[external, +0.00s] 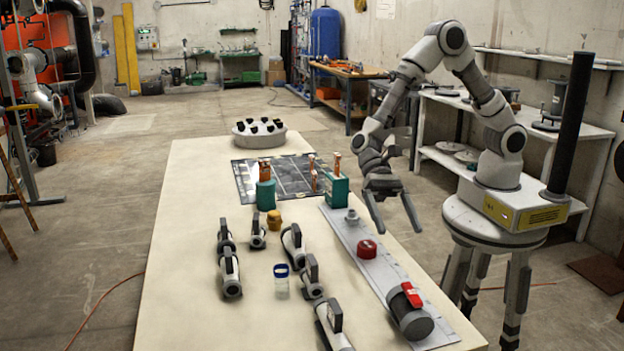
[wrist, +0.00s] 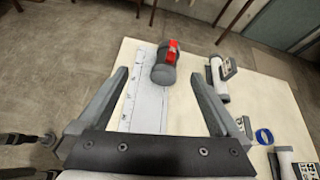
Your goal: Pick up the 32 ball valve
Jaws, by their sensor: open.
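A dark grey cylindrical fitting with a red handle (external: 411,318) lies at the near end of a long light-grey strip (external: 379,279) on the table; I take it for a ball valve, but no size mark is readable. It also shows in the wrist view (wrist: 161,75), just beyond my fingertips. Several grey-and-white valve-like pieces with dark upright handles, one of them here (external: 230,275), stand on the table to the left. My gripper (external: 399,229) is open and empty above the strip's right side, its fingers pointing down and apart.
A red round piece (external: 367,250) and a small grey fitting (external: 352,217) sit on the strip. A round holder (external: 259,138) is at the far end. The table's left side is clear.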

